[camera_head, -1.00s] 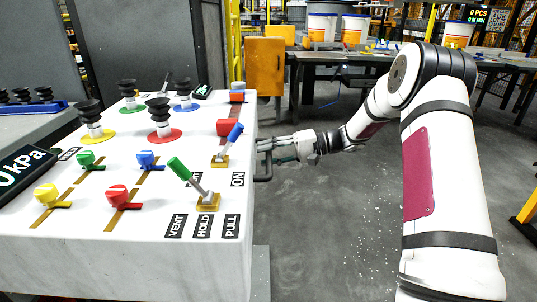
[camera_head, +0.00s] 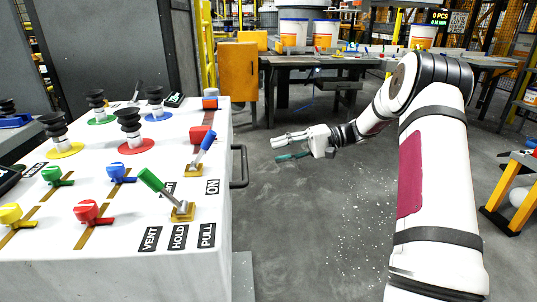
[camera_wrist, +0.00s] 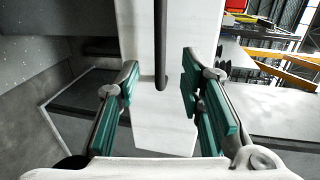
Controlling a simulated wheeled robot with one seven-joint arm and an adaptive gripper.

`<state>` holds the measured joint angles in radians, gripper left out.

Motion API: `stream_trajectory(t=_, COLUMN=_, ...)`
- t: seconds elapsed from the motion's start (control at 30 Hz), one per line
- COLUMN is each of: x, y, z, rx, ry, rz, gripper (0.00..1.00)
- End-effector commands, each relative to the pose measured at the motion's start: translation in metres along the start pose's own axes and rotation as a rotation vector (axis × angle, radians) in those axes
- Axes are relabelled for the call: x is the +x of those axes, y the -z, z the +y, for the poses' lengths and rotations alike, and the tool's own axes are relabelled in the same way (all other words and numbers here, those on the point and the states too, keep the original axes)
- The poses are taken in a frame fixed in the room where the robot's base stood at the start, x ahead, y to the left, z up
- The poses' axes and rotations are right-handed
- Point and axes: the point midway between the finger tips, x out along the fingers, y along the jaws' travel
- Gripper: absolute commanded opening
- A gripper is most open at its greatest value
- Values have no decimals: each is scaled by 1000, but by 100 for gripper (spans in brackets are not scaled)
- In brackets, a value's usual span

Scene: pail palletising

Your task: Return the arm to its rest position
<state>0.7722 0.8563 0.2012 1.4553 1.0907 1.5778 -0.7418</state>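My gripper (camera_head: 290,147) is in the middle of the head view, to the right of the white control cabinet (camera_head: 120,262) and apart from it. In the wrist view my gripper (camera_wrist: 162,108) has its two teal-padded fingers spread wide with nothing held between them. The dark handle (camera_head: 240,166) on the cabinet's right side shows beyond the fingers in the wrist view (camera_wrist: 160,60), standing free of the pads. My arm stretches from the lower right toward the gripper.
The cabinet top holds a green lever (camera_head: 152,181), a blue lever (camera_head: 206,143), coloured valves and black suction cups. A dark table (camera_head: 330,62) with white pails (camera_head: 293,32) stands behind. An orange frame (camera_head: 507,200) is at right. The floor around the gripper is clear.

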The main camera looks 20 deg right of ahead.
Motion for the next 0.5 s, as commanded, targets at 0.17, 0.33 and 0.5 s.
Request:
stream_trajectory(t=0.17, x=-7, y=0, z=0, rx=0, ry=0, rz=0, gripper=35)
stream_trajectory(t=0.33, x=-7, y=0, z=0, rx=0, ry=0, rz=0, gripper=35)
stream_trajectory(t=0.5, x=-7, y=0, z=0, rx=0, ry=0, rz=0, gripper=35)
